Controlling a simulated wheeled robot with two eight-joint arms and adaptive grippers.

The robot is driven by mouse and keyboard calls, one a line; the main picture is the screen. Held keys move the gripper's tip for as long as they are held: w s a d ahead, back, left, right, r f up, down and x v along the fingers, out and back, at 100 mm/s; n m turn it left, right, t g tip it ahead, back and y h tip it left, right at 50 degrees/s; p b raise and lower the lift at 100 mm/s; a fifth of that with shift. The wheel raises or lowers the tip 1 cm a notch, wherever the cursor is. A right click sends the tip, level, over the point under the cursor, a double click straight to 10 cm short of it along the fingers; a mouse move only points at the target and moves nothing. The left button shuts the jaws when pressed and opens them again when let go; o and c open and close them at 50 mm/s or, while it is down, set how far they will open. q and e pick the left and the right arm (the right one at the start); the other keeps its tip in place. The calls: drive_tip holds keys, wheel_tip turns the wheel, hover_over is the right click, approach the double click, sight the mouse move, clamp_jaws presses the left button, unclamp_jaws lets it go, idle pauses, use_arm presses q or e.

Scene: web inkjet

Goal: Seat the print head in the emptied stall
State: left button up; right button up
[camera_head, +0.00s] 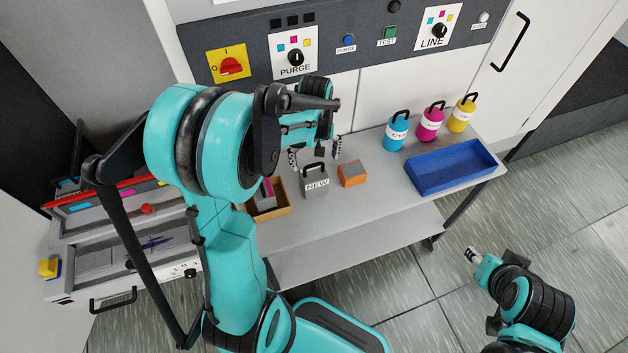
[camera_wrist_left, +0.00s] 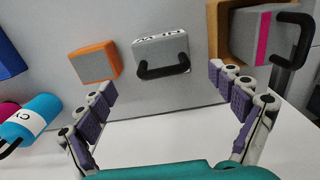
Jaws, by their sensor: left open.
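The grey print head marked NEW (camera_head: 316,184), with a black loop handle, stands upright on the grey bench; it also shows in the left wrist view (camera_wrist_left: 160,47). My left gripper (camera_head: 315,157) is open and empty above it, fingers spread to either side of the handle and apart from it. My right gripper (camera_head: 471,255) is low at the right, away from the bench; its fingers are too small to judge. The stall unit (camera_head: 95,225) at the left has colour-marked slots and a purple smear in one grey bay (camera_head: 155,243); my left arm partly hides it.
A tan box (camera_head: 268,213) with a magenta-striped grey block and an orange-and-grey block (camera_head: 353,176) flank the print head. Cyan (camera_head: 397,132), magenta (camera_head: 431,124) and yellow (camera_head: 462,115) bottles and a blue tray (camera_head: 449,170) stand at the right. A control panel is behind.

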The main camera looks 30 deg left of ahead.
sight(314, 174)
use_arm(q)
drive_tip(key=f+b, duration=0.1)
drive_tip(key=f, duration=0.3)
drive_tip(key=f+b, duration=0.1)
drive_tip(key=f, duration=0.1)
drive_tip(key=shift+s+f+b, duration=0.25)
drive_tip(key=shift+s+b, duration=0.05)
drive_tip(key=shift+r, duration=0.1)
drive_tip(key=shift+c, duration=0.9)
drive_tip(key=c, duration=1.3)
